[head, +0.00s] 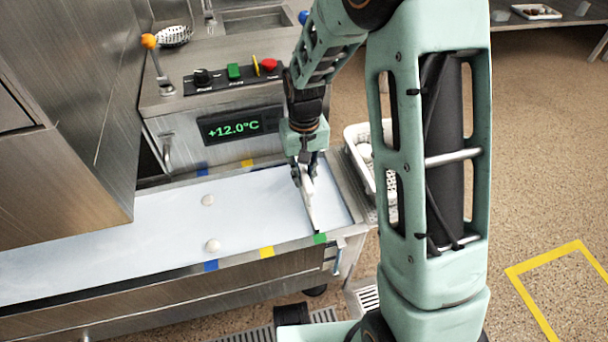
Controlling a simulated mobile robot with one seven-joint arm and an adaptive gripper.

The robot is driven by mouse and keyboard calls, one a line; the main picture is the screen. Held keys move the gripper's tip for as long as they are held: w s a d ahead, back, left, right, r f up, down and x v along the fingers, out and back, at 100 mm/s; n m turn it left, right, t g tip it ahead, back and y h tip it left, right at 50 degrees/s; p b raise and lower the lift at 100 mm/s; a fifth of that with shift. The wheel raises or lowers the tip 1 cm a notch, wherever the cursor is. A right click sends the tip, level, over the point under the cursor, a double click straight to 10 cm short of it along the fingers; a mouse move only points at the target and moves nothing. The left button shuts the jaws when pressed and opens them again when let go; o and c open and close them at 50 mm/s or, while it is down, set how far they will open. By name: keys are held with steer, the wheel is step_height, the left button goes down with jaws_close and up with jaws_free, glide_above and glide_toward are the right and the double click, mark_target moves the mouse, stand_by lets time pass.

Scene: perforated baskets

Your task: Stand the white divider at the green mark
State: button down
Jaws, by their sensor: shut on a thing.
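The white divider (309,207) is a thin pale strip at the right end of the white belt surface (130,220). My gripper (304,178) points down and is shut on the divider's upper part. The divider's lower end comes close to the green mark (320,238) on the near rim. I cannot tell whether the divider touches the surface. The far end of the divider is hidden by my gripper and arm.
Blue (211,265) and yellow (266,252) marks sit on the near rim. Two round pale pieces (208,200) lie on the surface. A white perforated basket (352,140) stands right of the surface, partly behind my arm. A control panel (235,80) stands behind.

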steer(key=shift+f+b, duration=0.3)
steer(key=shift+f, duration=0.2)
steer(key=c, duration=1.8)
jaws_free()
step_height(320, 180, up, 11)
steer(key=shift+f, duration=0.2)
steer(key=shift+r, duration=0.75)
